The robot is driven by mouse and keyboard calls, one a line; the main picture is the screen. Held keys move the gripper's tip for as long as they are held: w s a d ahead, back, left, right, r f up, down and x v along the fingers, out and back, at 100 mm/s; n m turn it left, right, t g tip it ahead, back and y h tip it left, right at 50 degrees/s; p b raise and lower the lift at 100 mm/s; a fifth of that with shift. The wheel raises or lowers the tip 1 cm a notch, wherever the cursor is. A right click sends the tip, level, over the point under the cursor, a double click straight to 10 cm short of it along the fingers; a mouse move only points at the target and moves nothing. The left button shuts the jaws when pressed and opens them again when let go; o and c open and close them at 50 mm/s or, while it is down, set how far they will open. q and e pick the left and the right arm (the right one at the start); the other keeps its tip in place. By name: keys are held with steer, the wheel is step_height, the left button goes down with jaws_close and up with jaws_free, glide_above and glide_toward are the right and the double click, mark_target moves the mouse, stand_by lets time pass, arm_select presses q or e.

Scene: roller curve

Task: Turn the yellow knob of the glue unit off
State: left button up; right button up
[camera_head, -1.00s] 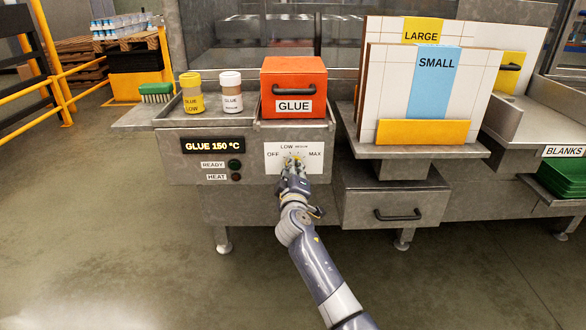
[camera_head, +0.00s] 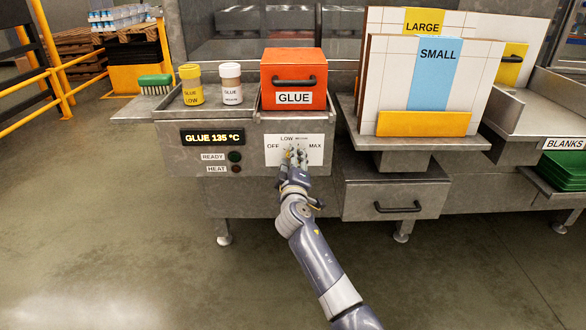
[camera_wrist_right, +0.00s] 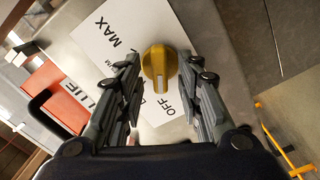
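The glue unit (camera_head: 180,165) stands left of centre in the head view, and its display (camera_head: 212,137) reads GLUE 135 °C. Its white dial plate (camera_head: 272,157) carries OFF, LOW and MAX. The yellow knob (camera_wrist_right: 158,72) shows clearly in the wrist view, with its white mark towards the OFF label (camera_wrist_right: 168,107). My right gripper (camera_head: 292,158) is in front of the dial plate and mostly hides the knob in the head view. Its fingers (camera_wrist_right: 160,62) stand apart on both sides of the knob, with visible gaps. My left gripper is not in view.
An orange GLUE box (camera_head: 293,80), a yellow-capped jar (camera_head: 191,86) and a white-capped jar (camera_head: 230,84) stand on the unit. A green brush (camera_head: 156,84) lies at the left. Panels (camera_head: 390,85) and a drawer (camera_head: 395,200) are to the right.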

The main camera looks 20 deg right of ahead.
steer(key=v, duration=1.2)
steer(key=shift+w, duration=0.1)
